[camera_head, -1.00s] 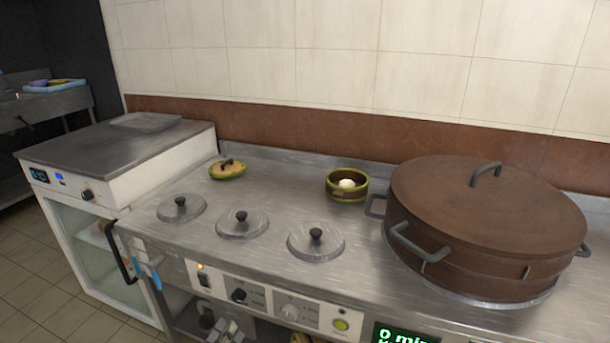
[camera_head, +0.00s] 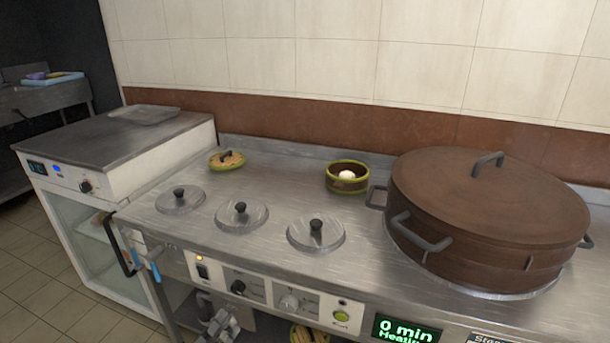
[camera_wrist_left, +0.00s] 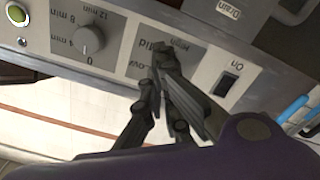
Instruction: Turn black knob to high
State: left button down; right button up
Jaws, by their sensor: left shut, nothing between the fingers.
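The black knob (camera_head: 238,288) sits on the cooker's front control panel, right of a black rocker switch (camera_head: 203,271). Its setting is too small to read. My left gripper (camera_head: 222,322) is below and in front of the panel, under the knob. In the left wrist view the shut, empty fingers (camera_wrist_left: 164,62) cover the panel between the "On" switch (camera_wrist_left: 225,84) and the partly hidden heat labels (camera_wrist_left: 158,48). The knob is hidden behind them there, and I cannot tell whether they touch it. My right gripper is not in view.
A grey timer knob (camera_head: 289,302) and a green button (camera_head: 341,316) lie further right on the panel, before a green display (camera_head: 406,330). A black handle (camera_head: 123,247) sticks out at the left. A large brown steamer (camera_head: 490,205) stands on the right of the cooker top.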

aim_at(238, 288)
pick_arm(q)
jog(key=shift+m, duration=0.3)
jog(key=b+x, duration=0.2)
jog(key=x, duration=0.4)
jog(key=shift+w, duration=0.4)
jog(key=shift+r, duration=0.1)
jog(key=shift+w, duration=0.1)
